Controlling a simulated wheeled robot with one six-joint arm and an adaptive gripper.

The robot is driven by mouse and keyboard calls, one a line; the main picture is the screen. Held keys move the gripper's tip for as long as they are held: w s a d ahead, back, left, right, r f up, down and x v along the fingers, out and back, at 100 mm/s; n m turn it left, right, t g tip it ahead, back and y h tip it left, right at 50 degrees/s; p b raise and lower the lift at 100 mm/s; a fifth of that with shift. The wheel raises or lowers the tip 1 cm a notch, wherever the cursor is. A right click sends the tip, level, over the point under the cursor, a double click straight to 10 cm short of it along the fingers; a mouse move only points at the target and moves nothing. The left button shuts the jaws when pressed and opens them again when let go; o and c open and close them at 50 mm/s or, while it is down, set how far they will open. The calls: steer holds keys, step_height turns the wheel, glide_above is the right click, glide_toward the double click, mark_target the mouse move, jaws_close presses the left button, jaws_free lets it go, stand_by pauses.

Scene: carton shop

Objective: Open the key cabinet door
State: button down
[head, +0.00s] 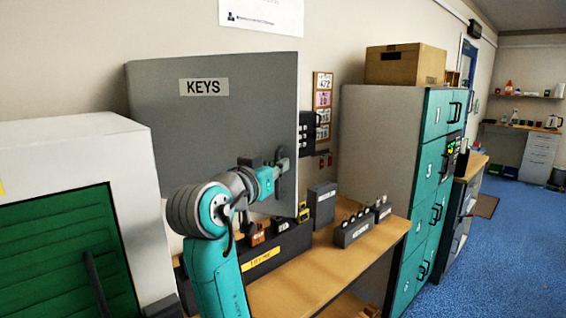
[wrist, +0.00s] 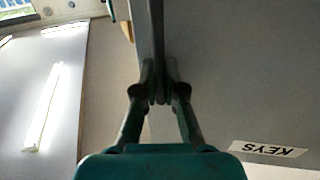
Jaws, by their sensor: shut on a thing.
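The key cabinet is a large grey box on the wall, its door (head: 215,125) facing me with a white KEYS label (head: 204,87). The label shows upside down in the wrist view (wrist: 268,149). A dark upright handle (head: 287,184) sits near the door's right edge. My gripper (head: 281,165) is at this handle. In the wrist view my gripper (wrist: 160,88) has both fingers closed around the handle bar (wrist: 157,35). The fingers and arm hide part of the handle. I cannot tell whether the door stands slightly ajar.
A wooden bench (head: 300,283) below carries a dark box with a yellow label (head: 261,259), padlocks and grey key blocks (head: 353,230). Teal lockers (head: 428,170) stand at the right, with a carton (head: 404,64) on top. A white cabinet with a green shutter (head: 65,255) is at the left.

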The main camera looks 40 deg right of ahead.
steer(key=s+a+m+g, duration=0.1)
steer(key=s+a, duration=0.3)
steer(key=a, duration=1.2)
steer(key=shift+a+m+g+h, duration=0.15)
steer(key=shift+m+g+h, duration=0.25)
steer(key=shift+g, duration=0.3)
steer(key=shift+s, duration=0.15)
steer(key=c, duration=1.2)
jaws_free()
steer(key=shift+c, duration=0.2)
steer(key=v, duration=1.2)
steer(key=shift+f, duration=0.1)
